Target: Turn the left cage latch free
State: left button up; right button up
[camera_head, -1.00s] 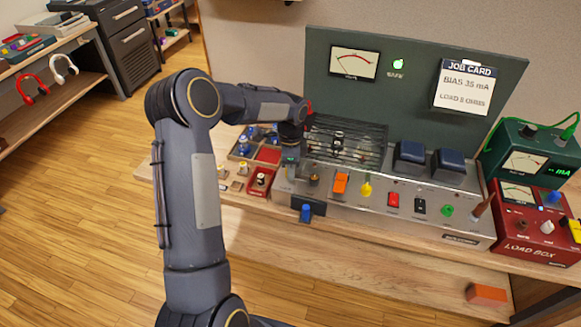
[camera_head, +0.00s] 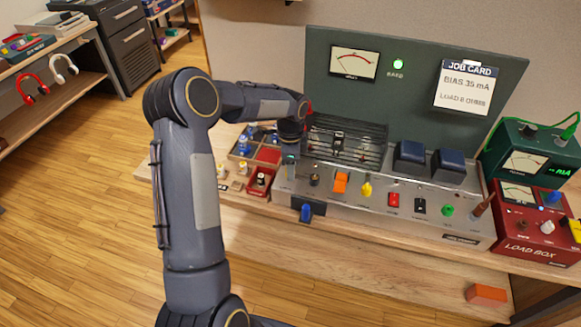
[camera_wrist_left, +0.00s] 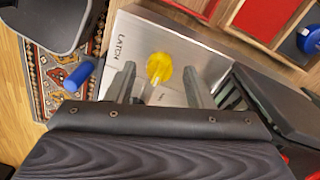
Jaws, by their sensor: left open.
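A yellow latch knob (camera_wrist_left: 159,67) stands on a silver metal panel in the left wrist view, near the printed word LATCH. My left gripper (camera_wrist_left: 160,88) is open, with one grey finger on each side of the knob. I cannot tell whether either finger touches it. In the head view my left gripper (camera_head: 289,160) points down at the left end of the silver chassis (camera_head: 430,225), beside the dark barred cage (camera_head: 362,143). The gripper hides the latch there. My right gripper is out of view.
A parts tray (camera_head: 240,152) and a small red box (camera_head: 259,182) sit left of the chassis. A blue knob (camera_head: 306,212) sticks out at its front. Orange, yellow and red controls line the chassis. A red load box (camera_head: 535,240) stands at right.

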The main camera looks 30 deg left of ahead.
pick_arm(q)
notch_tip(320, 180, up, 7)
jog(key=shift+w+f, duration=0.1)
dwell(0.6)
jog(key=shift+r, duration=0.35)
jog(key=s+d+r+n+t+h, duration=0.1)
jog(key=s+d+r+n, duration=0.15)
jog(key=s, duration=0.45)
jog(key=s+d+r+n+t, duration=0.2)
jog(key=s+r+n, duration=0.2)
jog(key=s, duration=0.3)
jog(key=s+d+r+n+t+h, duration=0.1)
jog(key=s+d+r+n, duration=0.25)
jog(key=s, duration=0.45)
jog(key=s+d+f+n+t+h, duration=0.1)
jog(key=s+d+f+n+t, duration=0.1)
jog(key=s, duration=0.5)
jog(key=shift+s+d+f+n+h, duration=0.3)
jog(key=shift+s+d+f+n, duration=0.1)
jog(key=shift+d+n, duration=0.4)
jog(key=shift+o, duration=0.2)
